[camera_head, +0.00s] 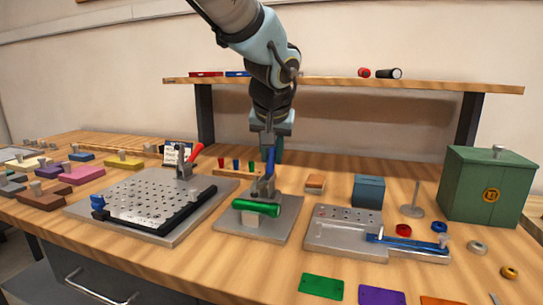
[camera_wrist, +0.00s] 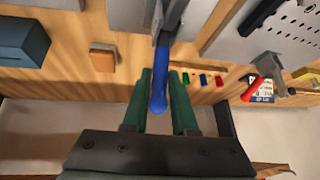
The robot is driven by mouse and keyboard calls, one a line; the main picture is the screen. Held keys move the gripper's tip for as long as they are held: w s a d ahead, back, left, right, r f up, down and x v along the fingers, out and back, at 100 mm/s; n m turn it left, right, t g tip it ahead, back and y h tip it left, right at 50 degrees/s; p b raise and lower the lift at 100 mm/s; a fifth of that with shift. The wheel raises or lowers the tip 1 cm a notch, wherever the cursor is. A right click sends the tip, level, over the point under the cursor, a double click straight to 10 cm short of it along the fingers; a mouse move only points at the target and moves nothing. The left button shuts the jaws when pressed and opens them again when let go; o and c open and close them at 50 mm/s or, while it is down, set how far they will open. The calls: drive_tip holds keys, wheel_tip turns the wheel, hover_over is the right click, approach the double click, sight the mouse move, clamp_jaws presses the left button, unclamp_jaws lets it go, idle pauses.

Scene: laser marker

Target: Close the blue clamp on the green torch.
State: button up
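The green torch (camera_head: 256,208) lies sideways on a small block on the grey clamp plate (camera_head: 284,230), in front of the clamp's metal body (camera_head: 263,188). The blue clamp handle (camera_head: 270,160) stands upright behind the torch. My gripper (camera_head: 271,148) points down over the handle. In the wrist view my two green fingers (camera_wrist: 161,85) stand on either side of the blue handle (camera_wrist: 158,95), with its rounded end between them. Narrow gaps show beside the handle, so the fingers look open around it. The torch is out of the wrist view.
A perforated plate with a red-handled clamp (camera_head: 195,154) lies left. A grey fixture with a blue lever (camera_head: 405,243) lies right. Small coloured pegs (camera_head: 236,164) stand behind the handle. A blue box (camera_head: 368,191) and green cabinet (camera_head: 487,186) stand right, and a shelf (camera_head: 340,82) spans the back.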

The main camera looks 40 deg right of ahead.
drive_tip(key=o, duration=0.4)
drive_tip(key=v, duration=1)
drive_tip(key=shift+s+a+r, duration=0.1)
drive_tip(key=shift+s+r, duration=0.05)
drive_tip(key=shift+r, duration=0.2)
drive_tip(key=shift+c, duration=0.4)
